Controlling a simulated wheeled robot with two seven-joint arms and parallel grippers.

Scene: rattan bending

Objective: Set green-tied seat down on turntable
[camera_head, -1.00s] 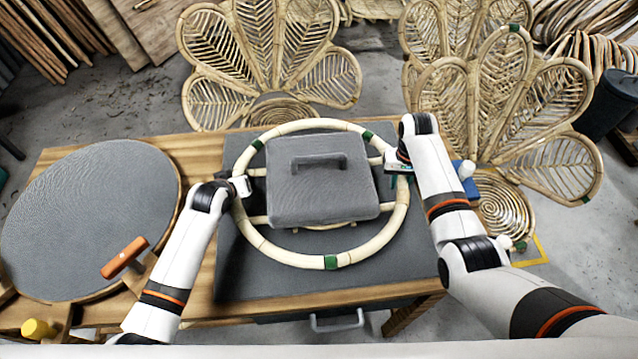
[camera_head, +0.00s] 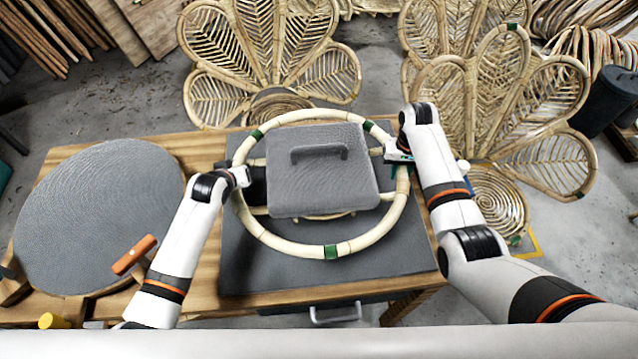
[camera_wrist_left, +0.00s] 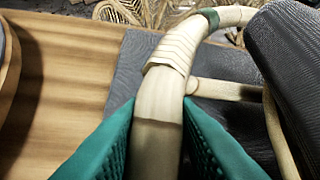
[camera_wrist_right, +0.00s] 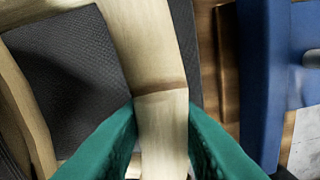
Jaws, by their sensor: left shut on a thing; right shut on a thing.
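The green-tied seat (camera_head: 268,238) is a pale rattan ring with several green ties, over the dark mat on the bench. My left gripper (camera_head: 241,176) is shut on the ring's left side; the left wrist view shows its teal fingers around the seat's rattan (camera_wrist_left: 160,110). My right gripper (camera_head: 398,155) is shut on the ring's right side, and the right wrist view shows the seat's rattan (camera_wrist_right: 160,120) between its fingers. The turntable (camera_head: 95,215) is a round grey disc at the left. A grey block with a handle (camera_head: 320,185) shows inside the ring.
The wooden bench (camera_head: 205,150) carries the dark mat (camera_head: 265,275). An orange-handled clamp (camera_head: 134,255) stands at the turntable's near right edge, and a yellow knob (camera_head: 53,321) is near it. Peacock-shaped rattan chair backs (camera_head: 500,100) stand behind the bench.

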